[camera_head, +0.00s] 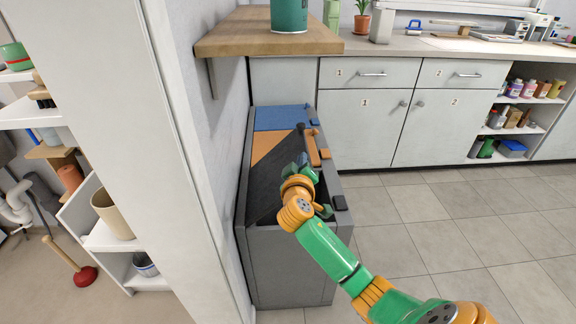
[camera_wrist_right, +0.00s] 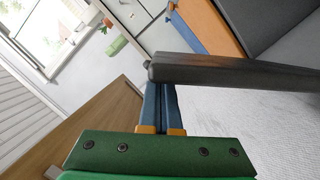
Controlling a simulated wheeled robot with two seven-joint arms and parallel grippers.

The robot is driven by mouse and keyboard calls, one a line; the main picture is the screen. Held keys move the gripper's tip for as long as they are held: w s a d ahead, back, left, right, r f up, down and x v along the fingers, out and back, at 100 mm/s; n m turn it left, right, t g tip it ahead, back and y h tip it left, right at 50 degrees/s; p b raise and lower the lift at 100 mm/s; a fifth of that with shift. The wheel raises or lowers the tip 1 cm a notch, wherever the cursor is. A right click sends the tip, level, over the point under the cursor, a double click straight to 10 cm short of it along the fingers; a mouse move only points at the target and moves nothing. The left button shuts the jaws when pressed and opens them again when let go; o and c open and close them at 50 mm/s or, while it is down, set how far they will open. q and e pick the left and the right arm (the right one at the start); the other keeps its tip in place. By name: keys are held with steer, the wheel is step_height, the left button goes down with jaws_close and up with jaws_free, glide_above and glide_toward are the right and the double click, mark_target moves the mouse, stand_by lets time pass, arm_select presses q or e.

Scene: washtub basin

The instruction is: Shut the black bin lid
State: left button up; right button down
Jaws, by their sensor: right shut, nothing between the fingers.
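A grey bin unit (camera_head: 290,265) stands against the wall in the head view, with blue, orange and black lids along its top. The black lid (camera_head: 262,190) is at the near end and looks raised and tilted, covering part of the orange lid (camera_head: 272,146). In the wrist view, a dark lid edge (camera_wrist_right: 235,72), seemingly the black lid's, crosses close to the fingertips; I cannot tell whether they touch. My right gripper (camera_head: 302,164) is over the bin unit beside the black lid. Its blue fingers (camera_wrist_right: 161,100) are shut and empty. My left gripper is not in view.
The blue lid (camera_head: 282,118) lies flat at the far end. A wooden shelf (camera_head: 265,37) juts out above the bins, with a green container (camera_head: 289,14) on it. The wall (camera_head: 205,130) is close on the left. Tiled floor (camera_head: 440,225) is open to the right.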

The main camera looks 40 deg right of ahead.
arm_select(q)
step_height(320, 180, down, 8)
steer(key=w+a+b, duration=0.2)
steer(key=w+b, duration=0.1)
steer(key=b, duration=0.4)
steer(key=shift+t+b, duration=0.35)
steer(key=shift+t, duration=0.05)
arm_select(e)
steer(key=s+d+f+m+y, duration=0.1)
steer(key=s+d+f+m, duration=0.1)
steer(key=f, duration=0.6)
steer(key=s+d+f+m+t+y, duration=0.1)
steer(key=s+d+f+m, duration=0.1)
steer(key=d+f+m, duration=0.3)
step_height(320, 180, down, 4)
steer(key=shift+d+f+y, duration=0.25)
steer(key=shift+d+y, duration=0.05)
steer(key=shift+d, duration=0.05)
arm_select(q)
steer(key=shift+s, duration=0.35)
arm_select(e)
steer(key=shift+s, duration=0.15)
